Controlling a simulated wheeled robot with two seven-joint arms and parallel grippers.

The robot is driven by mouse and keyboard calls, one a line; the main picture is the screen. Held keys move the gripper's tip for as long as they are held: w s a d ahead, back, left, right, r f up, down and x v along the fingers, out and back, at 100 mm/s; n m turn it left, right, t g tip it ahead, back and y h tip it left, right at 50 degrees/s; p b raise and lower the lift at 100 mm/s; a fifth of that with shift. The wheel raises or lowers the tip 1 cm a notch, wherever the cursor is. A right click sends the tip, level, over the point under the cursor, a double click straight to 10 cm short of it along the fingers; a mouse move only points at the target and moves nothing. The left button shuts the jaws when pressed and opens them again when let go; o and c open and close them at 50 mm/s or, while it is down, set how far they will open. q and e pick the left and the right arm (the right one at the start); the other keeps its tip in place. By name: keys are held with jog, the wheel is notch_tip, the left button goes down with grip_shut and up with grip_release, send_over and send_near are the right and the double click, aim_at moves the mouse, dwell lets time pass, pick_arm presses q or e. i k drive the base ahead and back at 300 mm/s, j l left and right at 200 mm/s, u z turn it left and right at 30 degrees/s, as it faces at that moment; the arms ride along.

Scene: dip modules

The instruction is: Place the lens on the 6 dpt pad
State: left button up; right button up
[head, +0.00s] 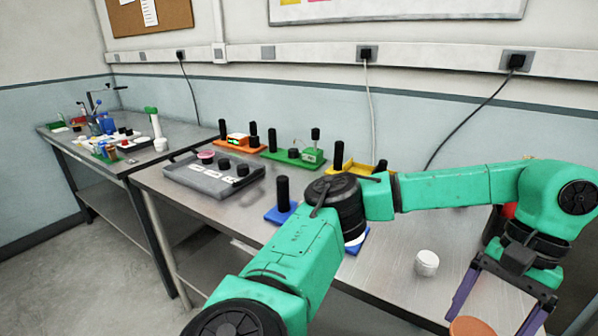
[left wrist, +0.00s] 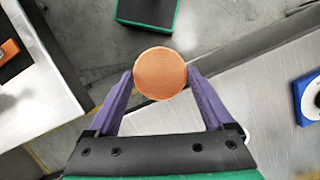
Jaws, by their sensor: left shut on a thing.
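My left gripper (head: 478,318) has purple fingers and is at the lower right of the head view. It is shut on a round orange-copper disc, which I take to be the lens (head: 472,327). In the left wrist view the lens (left wrist: 160,73) sits between the two fingertips (left wrist: 160,78), its face to the camera. A grey tray (head: 175,172) with dark round pieces and small white labels lies on the table left of centre. The labels are too small to read, so I cannot tell which spot is the 6 dpt pad. My right gripper is not in view.
Blue (head: 278,213), green (head: 283,158), orange (head: 226,145) and yellow stands with black posts are along the table. A second cluttered bench (head: 170,140) is at far left. My left arm hides the middle.

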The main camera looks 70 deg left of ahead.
aim_at(242, 166)
jog(key=k+u, duration=0.35)
jog(key=k+j+u, duration=0.5)
jog(key=k+u, duration=0.25)
jog(key=i+j, duration=0.2)
jog(key=i, duration=0.4)
jog(key=i+j, duration=0.25)
jog(key=i, duration=0.3)
jog(key=i+j+u, duration=0.1)
jog(key=i, duration=0.5)
jog(key=j, duration=0.1)
